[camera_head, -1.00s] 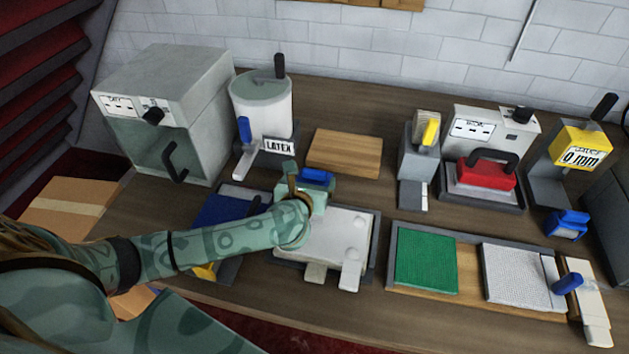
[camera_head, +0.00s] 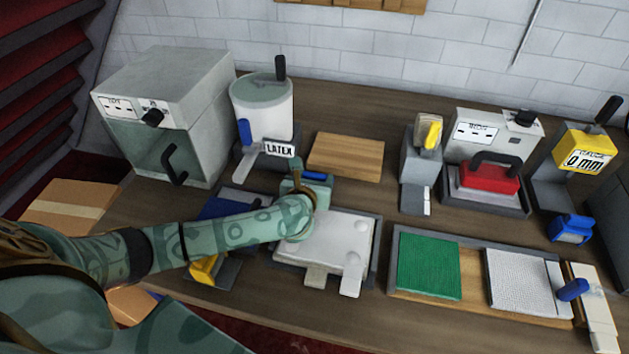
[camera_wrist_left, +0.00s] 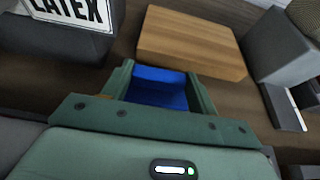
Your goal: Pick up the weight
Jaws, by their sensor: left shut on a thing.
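The weight (camera_head: 315,176) is a blue block between the fingers of my left gripper (camera_head: 306,182), behind the pale plate. Only its blue top shows in the head view. In the left wrist view the blue block (camera_wrist_left: 157,88) fills the gap between the two green fingers of the left gripper (camera_wrist_left: 160,78), which is shut on it. The fingers hide its sides, and I cannot tell whether it is clear of the surface below. My right gripper is not in view.
A wooden block (camera_head: 345,156) lies just behind the gripper. The latex pot (camera_head: 262,105) stands behind to the left. The pale plate (camera_head: 335,248) lies in front. A board with a green mat (camera_head: 429,267) lies to the right. Bare table shows between them.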

